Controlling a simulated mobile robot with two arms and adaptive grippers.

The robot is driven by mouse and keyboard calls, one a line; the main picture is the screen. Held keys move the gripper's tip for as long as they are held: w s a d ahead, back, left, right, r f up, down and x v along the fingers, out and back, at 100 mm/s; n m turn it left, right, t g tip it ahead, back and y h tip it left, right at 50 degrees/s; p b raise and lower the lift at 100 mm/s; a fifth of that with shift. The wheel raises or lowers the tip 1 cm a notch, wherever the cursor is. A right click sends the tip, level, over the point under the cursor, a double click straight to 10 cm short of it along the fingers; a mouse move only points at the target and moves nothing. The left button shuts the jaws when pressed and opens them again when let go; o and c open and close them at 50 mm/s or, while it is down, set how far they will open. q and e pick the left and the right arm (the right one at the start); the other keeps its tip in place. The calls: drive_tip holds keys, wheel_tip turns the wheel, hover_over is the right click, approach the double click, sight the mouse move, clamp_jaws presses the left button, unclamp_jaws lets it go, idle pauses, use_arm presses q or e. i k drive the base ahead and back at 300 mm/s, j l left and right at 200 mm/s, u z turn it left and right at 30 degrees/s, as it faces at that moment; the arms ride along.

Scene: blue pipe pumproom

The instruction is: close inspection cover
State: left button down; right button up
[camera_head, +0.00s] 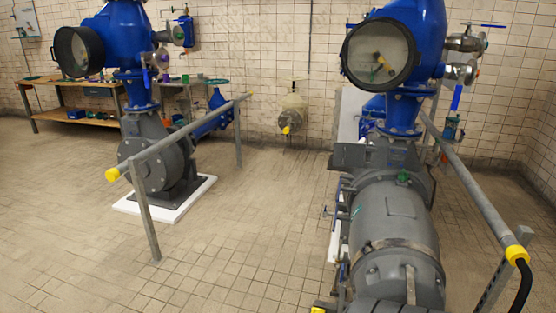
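Two round, black-rimmed covers with pale faces show on the blue pipework. The right cover (380,54) is large and sits at the front of the right blue pipe (425,25), above the grey pump motor. Something yellow shows within its pale face. The left cover (77,52) sits at the left side of the left blue pipe (118,35). I cannot tell which one is the inspection cover, or whether either is fully seated. Neither of my grippers is in view.
A grey motor (392,225) fills the lower right. Grey railings with yellow ends stand beside it (475,190) and by the left pump (180,137). A workbench (75,95) stands at the back left. The tiled floor (235,235) between the pumps is clear.

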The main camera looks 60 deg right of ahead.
sight(349, 156)
drive_tip(key=i+j+z, duration=0.2)
drive_tip(key=i+z, duration=0.15)
drive_tip(key=i, duration=0.2)
drive_tip(key=i+j+z, duration=0.35)
drive_tip(key=i, duration=0.2)
drive_tip(key=i+l+z, duration=0.25)
drive_tip(key=z, duration=0.2)
drive_tip(key=i+z, duration=0.85)
drive_tip(key=i+j+z, duration=0.2)
drive_tip(key=i+z, duration=0.25)
